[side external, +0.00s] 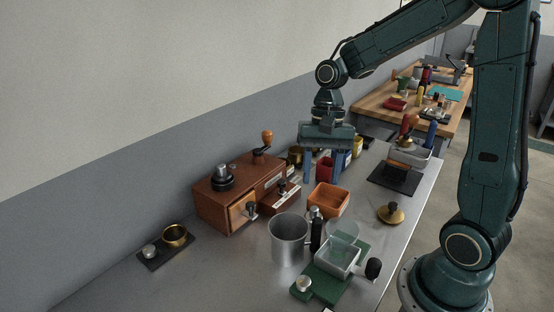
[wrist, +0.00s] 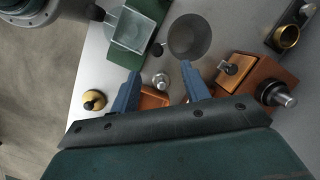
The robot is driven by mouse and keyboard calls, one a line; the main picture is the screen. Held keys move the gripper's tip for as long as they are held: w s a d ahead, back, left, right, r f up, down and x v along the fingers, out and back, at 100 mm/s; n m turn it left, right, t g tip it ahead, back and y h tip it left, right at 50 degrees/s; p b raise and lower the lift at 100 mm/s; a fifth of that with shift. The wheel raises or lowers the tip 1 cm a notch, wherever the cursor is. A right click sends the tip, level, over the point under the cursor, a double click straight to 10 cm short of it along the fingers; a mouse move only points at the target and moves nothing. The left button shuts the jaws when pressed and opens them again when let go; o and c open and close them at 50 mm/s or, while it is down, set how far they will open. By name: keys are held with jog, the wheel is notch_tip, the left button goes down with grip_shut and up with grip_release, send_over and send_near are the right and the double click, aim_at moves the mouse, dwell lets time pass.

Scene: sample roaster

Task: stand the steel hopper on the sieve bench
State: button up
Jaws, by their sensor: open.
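The steel hopper looks to be the wide grey metal vessel (side external: 289,241), upright on the steel counter; it also shows from above in the wrist view (wrist: 190,37). The sieve bench seems to be the green base (side external: 322,287) right of it, bearing a clear-walled square tray (side external: 337,258); the green base (wrist: 152,12) and tray (wrist: 130,30) are near the top of the wrist view. My gripper (side external: 322,168) is open and empty, raised above the counter behind the hopper. Its blue fingers (wrist: 160,70) point down, apart from the hopper.
An orange box (side external: 328,200) and a dark upright cylinder (side external: 316,233) stand close to the hopper. A wooden grinder box (side external: 235,195) is to the left, a brass knobbed lid (side external: 391,213) to the right. Bare counter lies in front of the hopper, left of the green base.

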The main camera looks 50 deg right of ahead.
jog(key=s+a+r+n+t+h, duration=0.2)
jog(key=s+r+n+t, duration=0.4)
jog(key=s+r+n, duration=0.3)
jog(key=s+a+n, duration=0.1)
jog(key=s, duration=0.2)
jog(key=shift+s+r+t+h, duration=0.25)
jog(key=shift+r+t+h, duration=0.05)
jog(key=shift+t+h, duration=0.1)
